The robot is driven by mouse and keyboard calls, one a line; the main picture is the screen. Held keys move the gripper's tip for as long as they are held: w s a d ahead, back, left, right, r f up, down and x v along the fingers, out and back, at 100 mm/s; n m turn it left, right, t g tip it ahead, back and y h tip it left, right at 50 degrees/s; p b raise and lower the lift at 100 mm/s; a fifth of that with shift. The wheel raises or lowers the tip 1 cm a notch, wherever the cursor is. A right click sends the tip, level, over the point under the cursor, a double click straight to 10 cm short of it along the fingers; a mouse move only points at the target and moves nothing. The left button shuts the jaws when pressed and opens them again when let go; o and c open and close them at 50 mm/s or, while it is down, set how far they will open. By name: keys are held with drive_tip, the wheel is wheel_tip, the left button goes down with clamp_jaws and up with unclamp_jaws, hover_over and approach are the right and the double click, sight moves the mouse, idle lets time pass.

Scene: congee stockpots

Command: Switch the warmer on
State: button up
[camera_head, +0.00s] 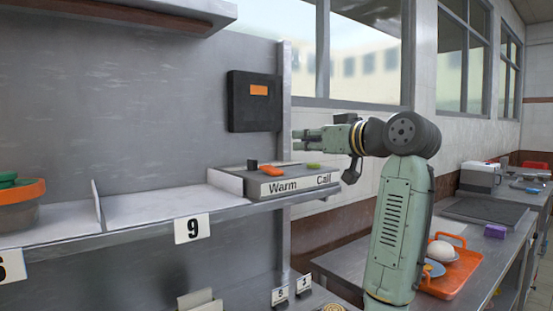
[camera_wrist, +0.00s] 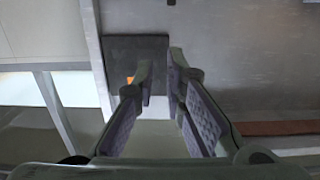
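The control box (camera_head: 278,178) sits at the right end of the metal shelf, with "Warm" and "Call" printed on its front edge. An orange-red switch piece (camera_head: 252,165) stands on its top above "Warm". A green piece (camera_head: 314,166) lies on top near "Call". My gripper (camera_head: 298,139) is above and behind the box, level with the lower part of a dark wall panel. In the wrist view my gripper (camera_wrist: 160,65) shows two fingers with a narrow gap between their tips, holding nothing. The switch is not visible in the wrist view.
The dark panel (camera_head: 254,102) with an orange label is on the wall, and shows ahead of the fingers in the wrist view (camera_wrist: 125,55). A shelf post (camera_head: 285,80) stands beside it. A shelf divider (camera_head: 97,203) and orange-rimmed bowl (camera_head: 22,205) are at left. An orange tray (camera_head: 452,284) is at right.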

drive_tip(key=shift+s+a+r, duration=0.1)
drive_tip(key=shift+s, duration=0.05)
clamp_jaws()
drive_tip(key=p, duration=0.4)
hover_over(276, 170)
drive_tip(key=shift+s+d, duration=0.25)
drive_tip(key=shift+d, duration=0.15)
drive_tip(key=f, duration=0.2)
drive_tip(key=w+f+p, duration=0.1)
drive_tip(key=shift+a+f, duration=0.4)
drive_tip(key=shift+f, duration=0.5)
